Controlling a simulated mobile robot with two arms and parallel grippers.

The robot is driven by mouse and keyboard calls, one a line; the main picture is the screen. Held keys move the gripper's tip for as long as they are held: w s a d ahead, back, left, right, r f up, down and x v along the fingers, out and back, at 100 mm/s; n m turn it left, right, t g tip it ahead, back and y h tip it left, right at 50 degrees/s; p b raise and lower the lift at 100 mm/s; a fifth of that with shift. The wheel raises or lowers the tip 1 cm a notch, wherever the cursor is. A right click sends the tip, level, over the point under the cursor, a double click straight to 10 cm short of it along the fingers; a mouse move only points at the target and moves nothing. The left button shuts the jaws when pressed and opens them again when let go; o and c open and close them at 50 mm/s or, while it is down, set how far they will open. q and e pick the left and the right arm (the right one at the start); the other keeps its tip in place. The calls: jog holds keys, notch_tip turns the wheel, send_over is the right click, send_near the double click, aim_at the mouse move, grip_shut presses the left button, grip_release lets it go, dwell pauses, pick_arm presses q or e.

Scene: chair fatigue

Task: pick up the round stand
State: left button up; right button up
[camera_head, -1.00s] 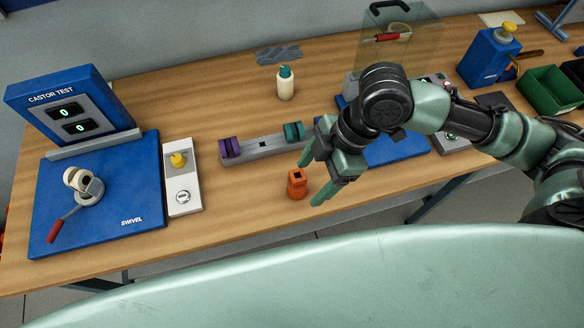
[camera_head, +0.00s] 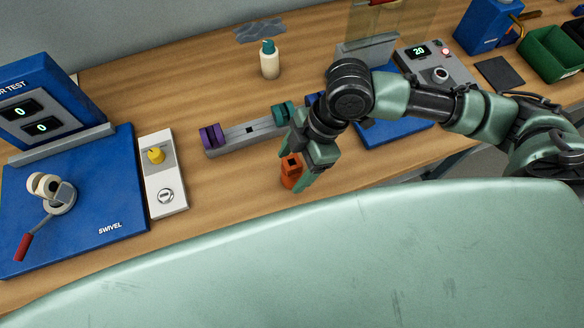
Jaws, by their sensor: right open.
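A small orange round stand (camera_head: 289,179) with a dark square hole in its top stands upright near the front edge of the wooden bench. My right gripper (camera_head: 286,175) is open and low over it, with one finger on its far side and one on its near side. The near finger hides part of the stand. I cannot tell whether either finger touches it. My left gripper is not in view.
A grey rail (camera_head: 251,133) with purple and teal clamps lies just behind the stand. A white switch box (camera_head: 164,193) and a blue castor test plate (camera_head: 112,205) are to the left. A pump bottle (camera_head: 269,63) stands behind. Bare wood lies left of the stand.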

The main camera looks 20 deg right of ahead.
jog(key=shift+p+x, duration=0.3)
jog(key=shift+x, duration=1.6)
jog(key=shift+w, duration=0.2)
grip_shut()
jog(key=shift+r, duration=0.1)
jog(key=shift+r, duration=0.1)
